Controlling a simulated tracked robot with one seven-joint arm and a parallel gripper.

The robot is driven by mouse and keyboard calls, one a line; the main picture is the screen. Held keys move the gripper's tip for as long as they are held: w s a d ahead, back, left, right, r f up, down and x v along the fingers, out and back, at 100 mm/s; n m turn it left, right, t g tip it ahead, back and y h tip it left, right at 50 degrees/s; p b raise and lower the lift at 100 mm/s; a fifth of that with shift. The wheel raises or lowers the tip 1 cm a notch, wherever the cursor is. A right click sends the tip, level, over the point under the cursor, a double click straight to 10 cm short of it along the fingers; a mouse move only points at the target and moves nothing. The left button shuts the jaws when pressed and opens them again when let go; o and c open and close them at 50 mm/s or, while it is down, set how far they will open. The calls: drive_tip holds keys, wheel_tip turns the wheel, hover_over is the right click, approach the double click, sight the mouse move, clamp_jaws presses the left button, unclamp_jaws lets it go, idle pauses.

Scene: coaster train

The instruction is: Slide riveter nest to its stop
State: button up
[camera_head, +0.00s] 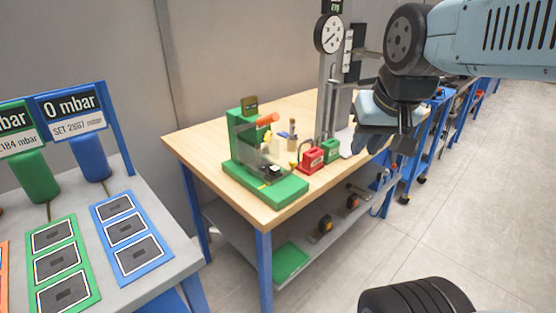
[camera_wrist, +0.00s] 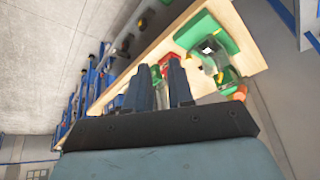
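The green riveter (camera_head: 243,140) stands on the wooden bench's near end, with an orange handle (camera_head: 267,118) and a clear guard. A small dark block (camera_head: 271,170), apparently the nest, sits low on its green base, partly behind the guard; I cannot tell its slide position. In the wrist view the riveter (camera_wrist: 222,42) is at the upper right, with the dark block (camera_wrist: 208,48) on it. My gripper (camera_head: 392,145) is in the air, right of the riveter and well apart from it. Its two fingers (camera_wrist: 160,88) are apart, with nothing seen held between them.
A red block (camera_head: 312,160) and a green block (camera_head: 331,150) stand right of the riveter. A tall gauge stand (camera_head: 328,90) rises behind them. A side table (camera_head: 175,262) with colored trays is at left. The floor (camera_head: 460,210) at right is clear.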

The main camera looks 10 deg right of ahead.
drive_tip(key=o, duration=0.5)
drive_tip(key=w+m, duration=0.1)
drive_tip(key=w, duration=0.1)
drive_tip(key=w+m+g, duration=0.1)
drive_tip(key=w+m, duration=0.1)
drive_tip(key=w, duration=0.1)
drive_tip(key=w+a+m, duration=0.1)
drive_tip(key=w+m, duration=0.1)
drive_tip(key=shift+w+r+g+y, duration=0.2)
drive_tip(key=shift+w+g+y, duration=0.1)
drive_tip(key=shift+w+y, duration=0.1)
drive_tip(key=shift+o, duration=0.2)
drive_tip(key=m+g+y, duration=0.3)
drive_tip(key=m+y, duration=0.1)
drive_tip(key=m, duration=1)
approach(294, 160)
drive_tip(key=x, duration=0.8)
drive_tip(key=shift+s+a+f, duration=0.1)
drive_tip(key=shift+a+f, duration=0.1)
drive_tip(key=shift+c, duration=0.4)
drive_tip(key=shift+h, duration=0.3)
clamp_jaws()
